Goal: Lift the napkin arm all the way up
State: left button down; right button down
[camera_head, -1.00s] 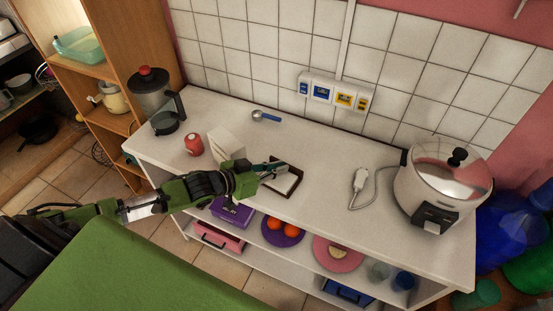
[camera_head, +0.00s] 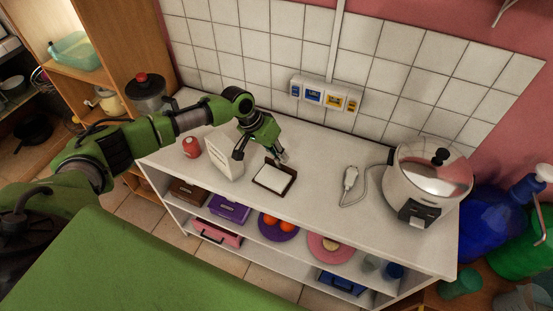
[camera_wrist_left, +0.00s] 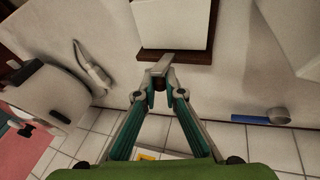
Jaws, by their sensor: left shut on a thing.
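The napkin holder (camera_head: 259,186) is a brown tray with a stack of white napkins (camera_head: 275,178), on the white counter. It also shows at the top of the left wrist view (camera_wrist_left: 200,57). The napkin arm (camera_wrist_left: 166,61) is a short grey bar at the tray's edge, partly hidden between my fingertips. My left gripper (camera_head: 281,156) reaches down from above at the wall-side edge of the holder. In the left wrist view its fingers (camera_wrist_left: 162,76) converge and are shut on the napkin arm. How far the arm is raised is hard to tell. My right gripper is not in view.
A white upright box (camera_head: 224,160) and a red can (camera_head: 191,147) stand left of the holder. A white plug with cable (camera_head: 350,177) and a rice cooker (camera_head: 428,180) are to the right. The tiled wall with sockets (camera_head: 325,94) is behind. Counter between holder and plug is clear.

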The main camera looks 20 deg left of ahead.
pick_arm(q)
jog(key=g+b, duration=0.1)
jog(key=w+b, duration=0.1)
jog(key=g+b, duration=0.1)
jog(key=shift+w+d+f+g, duration=0.25)
jog(key=shift+w+f+g, duration=0.05)
jog(key=shift+w+n+g+y+b, duration=0.2)
jog(key=shift+g+b, duration=0.35)
jog(key=shift+b, duration=0.65)
jog(key=shift+w+n+g+y+b, duration=0.2)
jog(key=shift+g+b, duration=0.35)
jog(key=shift+b, duration=0.65)
jog(key=c, duration=2.1)
grip_release()
jog(key=v, duration=1.2)
jog(key=shift+f, duration=0.1)
